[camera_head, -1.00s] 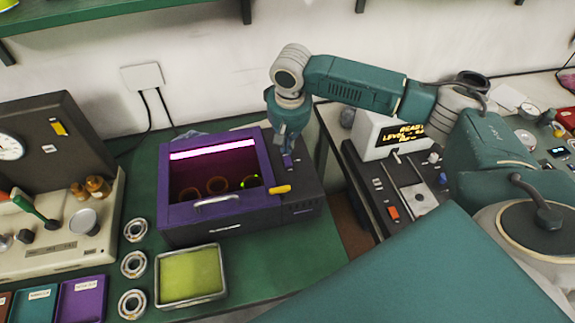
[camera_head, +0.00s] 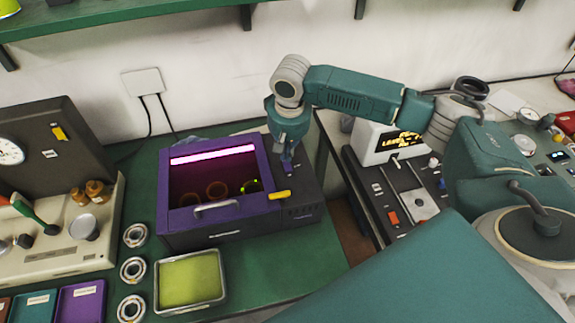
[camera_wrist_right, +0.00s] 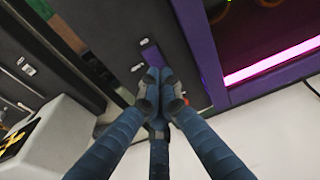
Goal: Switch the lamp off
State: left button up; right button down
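The lamp is a pink-violet glowing tube (camera_head: 212,154) at the back inside a purple-framed box (camera_head: 262,165); it is lit, and its glow also shows in the right wrist view (camera_wrist_right: 272,62). My right gripper (camera_head: 287,163) points down over the dark panel (camera_head: 300,197) on the box's right side. In the right wrist view its fingers (camera_wrist_right: 160,88) are drawn together, their tips at a small purple switch (camera_wrist_right: 152,56) between two white marks. The fingertips partly cover the switch; whether they touch it I cannot tell. My left gripper is not in view.
A yellow handle (camera_head: 280,195) sits at the box's right front edge. Several rings lie inside the box. Bearing rings (camera_head: 133,269) and a tray with a yellow-green pad (camera_head: 190,280) stand before it. A control console (camera_head: 385,185) with a display stands right, across a gap.

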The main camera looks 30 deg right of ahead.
aim_at(287, 164)
jog(key=shift+s+f, duration=0.1)
jog(key=shift+f, duration=0.95)
dwell(1.0)
jog(key=shift+r+p, duration=0.9)
jog(key=shift+p, duration=0.25)
notch_tip(287, 164, up, 5)
jog(key=p, duration=0.6)
jog(key=shift+r, duration=0.15)
